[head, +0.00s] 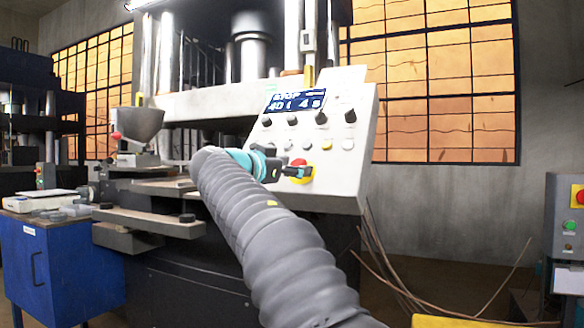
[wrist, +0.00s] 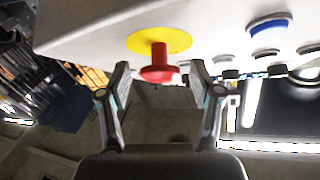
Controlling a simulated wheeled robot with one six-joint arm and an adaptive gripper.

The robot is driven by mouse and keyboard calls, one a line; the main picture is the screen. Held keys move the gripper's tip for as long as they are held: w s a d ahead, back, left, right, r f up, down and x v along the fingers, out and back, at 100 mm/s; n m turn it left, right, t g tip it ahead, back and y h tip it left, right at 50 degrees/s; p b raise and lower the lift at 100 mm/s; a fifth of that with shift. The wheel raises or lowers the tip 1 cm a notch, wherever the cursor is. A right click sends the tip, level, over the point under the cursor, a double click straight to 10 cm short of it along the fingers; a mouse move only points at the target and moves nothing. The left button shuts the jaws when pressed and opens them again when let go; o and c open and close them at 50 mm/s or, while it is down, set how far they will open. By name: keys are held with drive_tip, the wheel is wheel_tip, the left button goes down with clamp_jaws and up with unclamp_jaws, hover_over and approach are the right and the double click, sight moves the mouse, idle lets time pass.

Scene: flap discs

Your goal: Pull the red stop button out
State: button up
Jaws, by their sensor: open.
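The red stop button (head: 299,164) sits on a yellow round plate at the lower part of the white control panel (head: 345,115) in the head view. In the wrist view the red stop button (wrist: 159,66) stands out on a stem from its yellow plate (wrist: 159,40). My gripper (head: 298,171) is at the panel, in front of the button and partly covering it. In the wrist view my gripper (wrist: 160,80) is open, with one finger on each side of the button's head. Gaps show between the fingers and the red head.
A separate grey box (head: 566,235) with another red button stands at the far right. A blue cabinet (head: 50,265) stands at the left.

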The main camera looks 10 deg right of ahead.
drive_tip(key=v, duration=1.2)
